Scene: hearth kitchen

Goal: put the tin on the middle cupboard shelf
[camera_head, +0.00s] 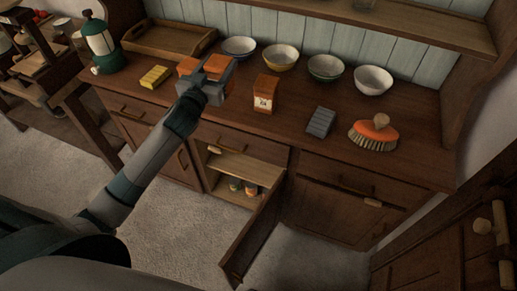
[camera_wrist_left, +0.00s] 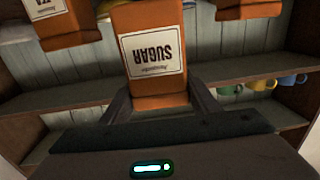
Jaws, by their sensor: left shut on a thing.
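My left gripper (camera_head: 214,76) reaches over the counter from the left. It is shut on an orange tin (camera_wrist_left: 155,50) whose label reads SUGAR, upside down in the wrist view. In the head view the gripper partly hides this tin, and I cannot tell if it touches the counter. A second orange tin (camera_head: 266,93) with a pale label stands to its right. Another orange tin (camera_head: 187,67) shows to its left. Below the counter, the middle cupboard stands open, with a pale middle shelf (camera_head: 248,167) inside. My right gripper is not in view.
The cupboard door (camera_head: 257,235) swings out over the floor. Small jars (camera_head: 235,184) stand low inside. A yellow sponge (camera_head: 155,77), a grey block (camera_head: 320,122), a brush (camera_head: 374,132), several bowls (camera_head: 281,57), a wooden tray (camera_head: 168,38) and a lantern (camera_head: 98,42) are on the counter.

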